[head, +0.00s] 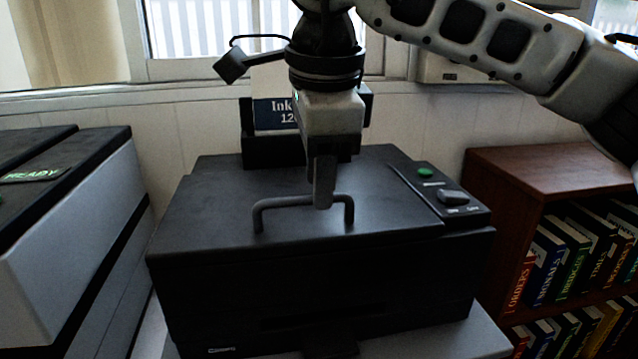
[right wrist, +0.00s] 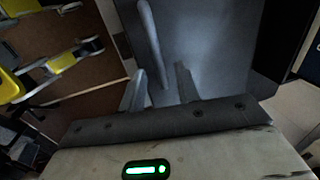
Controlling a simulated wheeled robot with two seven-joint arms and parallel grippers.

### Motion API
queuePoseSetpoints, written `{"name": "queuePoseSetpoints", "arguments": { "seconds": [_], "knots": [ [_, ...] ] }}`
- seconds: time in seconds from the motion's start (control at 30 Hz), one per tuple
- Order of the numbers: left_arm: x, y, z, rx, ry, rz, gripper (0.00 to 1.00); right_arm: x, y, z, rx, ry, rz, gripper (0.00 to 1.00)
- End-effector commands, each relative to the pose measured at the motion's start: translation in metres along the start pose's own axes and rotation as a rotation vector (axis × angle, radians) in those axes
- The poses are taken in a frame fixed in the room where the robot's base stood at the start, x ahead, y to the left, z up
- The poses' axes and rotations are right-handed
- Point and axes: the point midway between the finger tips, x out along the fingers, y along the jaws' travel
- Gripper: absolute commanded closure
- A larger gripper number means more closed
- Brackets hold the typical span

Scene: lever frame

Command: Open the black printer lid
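The black printer (head: 320,290) stands in the middle of the head view with its lid (head: 220,195) lying flat and shut. A dark grey bar handle (head: 275,201) rises from the lid near its front. My right gripper (head: 322,198) points down at the right part of the handle, with its fingers overlapping the bar in the head view. In the right wrist view the fingers (right wrist: 160,95) are apart, and the handle (right wrist: 150,35) runs toward the gap between them. I cannot tell whether they touch it. My left gripper is not in view.
A control panel with a green button (head: 425,173) is on the printer's right. A paper support with an ink box (head: 275,112) stands behind the lid. A grey and black machine (head: 75,225) is at left, a brown bookshelf (head: 545,165) at right. A window is behind.

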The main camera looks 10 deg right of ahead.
Motion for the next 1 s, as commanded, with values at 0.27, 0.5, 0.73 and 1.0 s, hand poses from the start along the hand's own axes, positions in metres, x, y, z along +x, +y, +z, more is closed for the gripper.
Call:
{"name": "queuePoseSetpoints", "arguments": {
  "seconds": [0.27,0.5,0.73,1.0],
  "knots": [
    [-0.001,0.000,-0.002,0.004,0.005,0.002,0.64,0.011,0.000,0.000,0.000,0.000,0.001,0.67],
    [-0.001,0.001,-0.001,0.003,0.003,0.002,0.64,0.011,0.000,0.000,0.000,0.000,0.001,0.90],
    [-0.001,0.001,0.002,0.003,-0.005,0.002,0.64,0.010,0.000,0.000,0.000,0.000,0.001,1.00],
    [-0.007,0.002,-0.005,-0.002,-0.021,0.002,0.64,-0.006,-0.009,0.000,0.000,0.000,0.000,1.00]
  ]
}}
